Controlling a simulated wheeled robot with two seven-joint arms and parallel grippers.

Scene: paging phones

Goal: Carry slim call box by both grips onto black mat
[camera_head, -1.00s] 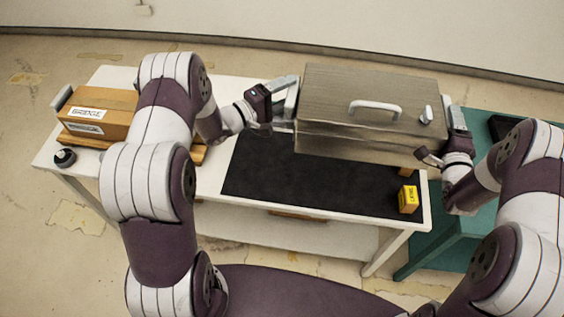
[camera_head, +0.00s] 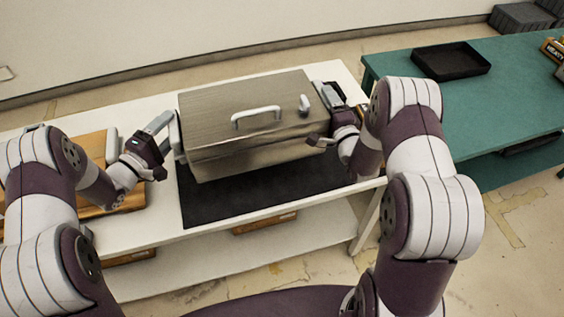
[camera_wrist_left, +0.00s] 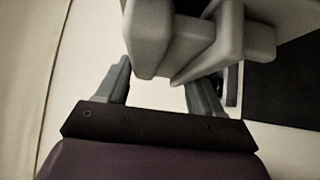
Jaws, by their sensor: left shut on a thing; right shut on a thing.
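The slim call box (camera_head: 240,135) is a grey-brown case with a white handle and a small knob on top. It is held about level over the black mat (camera_head: 235,205), whose front strip shows; I cannot tell whether they touch. My left gripper (camera_head: 168,140) is shut on the box's left grip, a pale bracket. In the left wrist view this grip (camera_wrist_left: 190,40) lies by the fingers of my left gripper (camera_wrist_left: 162,85), and part of the mat (camera_wrist_left: 285,85) shows at right. My right gripper (camera_head: 328,108) is shut at the box's right end, its grip mostly hidden.
The mat lies on a white table (camera_head: 340,75). A wooden board (camera_head: 125,195) lies left of the mat, partly behind my left arm. A teal table (camera_head: 500,100) with a black tray (camera_head: 450,60) stands at right. Something brown shows (camera_head: 265,222) on the shelf below.

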